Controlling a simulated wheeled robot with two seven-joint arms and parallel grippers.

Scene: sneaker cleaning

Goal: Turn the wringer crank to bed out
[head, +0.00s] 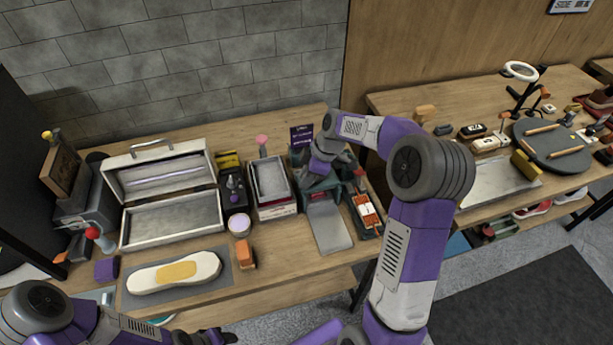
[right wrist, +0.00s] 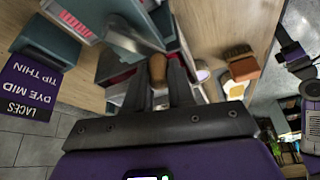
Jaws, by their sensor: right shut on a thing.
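The wringer (head: 300,157) is a dark green unit at the back middle of the wooden table. Its flat grey bed (head: 329,226) sticks out toward the table's front edge. My right gripper reaches down over the wringer from the right, and my arm hides part of it. In the right wrist view my right gripper (right wrist: 158,80) is shut on a brown wooden crank knob (right wrist: 157,67) between its fingers. My left gripper (head: 214,338) is low at the bottom edge, away from the wringer, and its jaws are unclear.
A grey tray (head: 271,180) stands left of the wringer, and a red-and-white item in a dark tray (head: 366,211) lies right of it. An open metal case (head: 172,219) and a sole on a grey mat (head: 222,276) are further left. A brush (right wrist: 240,64) shows in the wrist view.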

